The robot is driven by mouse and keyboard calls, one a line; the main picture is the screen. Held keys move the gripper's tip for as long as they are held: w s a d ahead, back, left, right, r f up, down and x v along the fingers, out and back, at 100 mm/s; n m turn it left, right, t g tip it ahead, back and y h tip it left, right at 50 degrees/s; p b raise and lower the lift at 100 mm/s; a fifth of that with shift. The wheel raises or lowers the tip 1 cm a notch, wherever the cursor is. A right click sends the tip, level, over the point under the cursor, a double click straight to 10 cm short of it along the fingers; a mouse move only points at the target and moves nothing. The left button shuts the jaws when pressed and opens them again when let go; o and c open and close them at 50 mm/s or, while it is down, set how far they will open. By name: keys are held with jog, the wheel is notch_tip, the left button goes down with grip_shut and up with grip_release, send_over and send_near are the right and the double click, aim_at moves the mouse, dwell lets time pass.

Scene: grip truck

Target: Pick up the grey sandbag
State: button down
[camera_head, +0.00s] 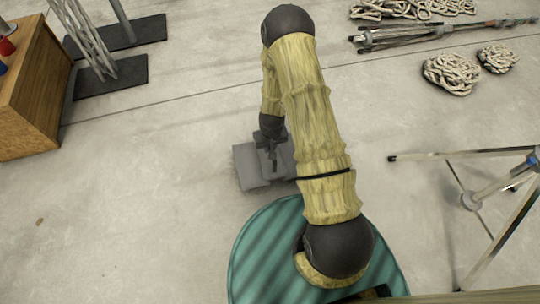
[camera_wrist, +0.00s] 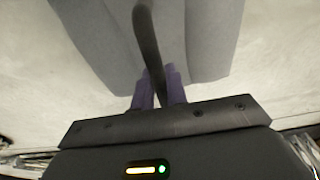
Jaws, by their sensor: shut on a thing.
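The grey sandbag (camera_head: 253,167) lies on the concrete floor left of the middle in the head view, just beyond my green base. It fills the upper part of the wrist view (camera_wrist: 95,40), where a dark strap handle (camera_wrist: 147,35) runs down from it. My gripper (camera_head: 272,163) is above the sandbag, pointing down. In the wrist view, the two purple fingers of my gripper (camera_wrist: 160,82) are closed around the dark handle. My arm hides part of the sandbag's right side. I cannot tell whether the bag is clear of the floor.
A wooden crate (camera_head: 35,95) stands at the left, beside dark base plates (camera_head: 110,78) with stands. Coiled ropes (camera_head: 452,72) and a folded stand (camera_head: 425,36) lie at the upper right. A tripod stand (camera_head: 470,200) is at the right. The floor left of the sandbag is mostly clear.

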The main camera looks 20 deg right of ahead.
jog(key=shift+w+r, duration=0.1)
jog(key=shift+r, duration=0.1)
notch_tip(320, 180, up, 10)
jog(key=p, duration=0.6)
jog(key=shift+f, duration=0.1)
jog(key=shift+p, duration=0.3)
notch_tip(320, 180, up, 27)
jog(key=w+p, duration=0.2)
jog(key=p, duration=1.2)
jog(key=shift+w, duration=0.3)
jog(key=shift+f, duration=0.1)
